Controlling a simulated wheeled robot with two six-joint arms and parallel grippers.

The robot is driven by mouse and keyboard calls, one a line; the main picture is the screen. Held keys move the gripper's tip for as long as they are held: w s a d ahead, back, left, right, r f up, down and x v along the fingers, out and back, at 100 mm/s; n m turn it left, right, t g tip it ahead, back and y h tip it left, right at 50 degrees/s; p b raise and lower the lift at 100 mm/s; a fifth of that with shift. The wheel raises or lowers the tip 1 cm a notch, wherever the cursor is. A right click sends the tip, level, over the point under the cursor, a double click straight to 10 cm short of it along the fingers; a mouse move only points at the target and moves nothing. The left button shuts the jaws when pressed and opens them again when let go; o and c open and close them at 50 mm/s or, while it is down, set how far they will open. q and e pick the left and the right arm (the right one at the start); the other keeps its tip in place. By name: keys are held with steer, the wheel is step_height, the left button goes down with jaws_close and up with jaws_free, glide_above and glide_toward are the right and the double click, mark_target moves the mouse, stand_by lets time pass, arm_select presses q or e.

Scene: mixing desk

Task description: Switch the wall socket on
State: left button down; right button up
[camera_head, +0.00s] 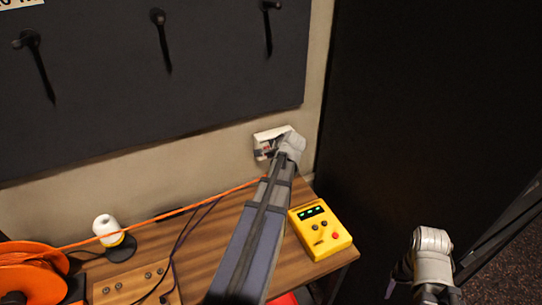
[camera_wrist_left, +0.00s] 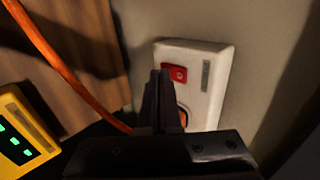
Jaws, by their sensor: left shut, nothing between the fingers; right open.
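The white wall socket (camera_head: 262,137) is on the wall just above the back right of the desk, partly hidden by my left gripper (camera_head: 277,150). In the left wrist view the socket (camera_wrist_left: 208,70) shows a red rocker switch (camera_wrist_left: 176,73) and a grey slot beside it. My left gripper (camera_wrist_left: 160,75) is shut and empty, its tips over or close to the red switch; contact cannot be told. An orange part shows low on the socket, partly hidden behind the fingers. My right gripper (camera_head: 402,280) is at the lower right, away from the socket.
A yellow meter box (camera_head: 320,228) sits on the wooden desk (camera_head: 205,240) right of my left arm. An orange cable (camera_head: 170,212) runs from an orange reel (camera_head: 30,268) towards the socket. A white lamp (camera_head: 106,229) stands at left. A dark panel fills the right.

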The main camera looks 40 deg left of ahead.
steer(key=shift+f, duration=0.1)
steer(key=shift+r, duration=0.2)
steer(key=shift+r+p, duration=0.65)
steer(key=shift+p, duration=0.1)
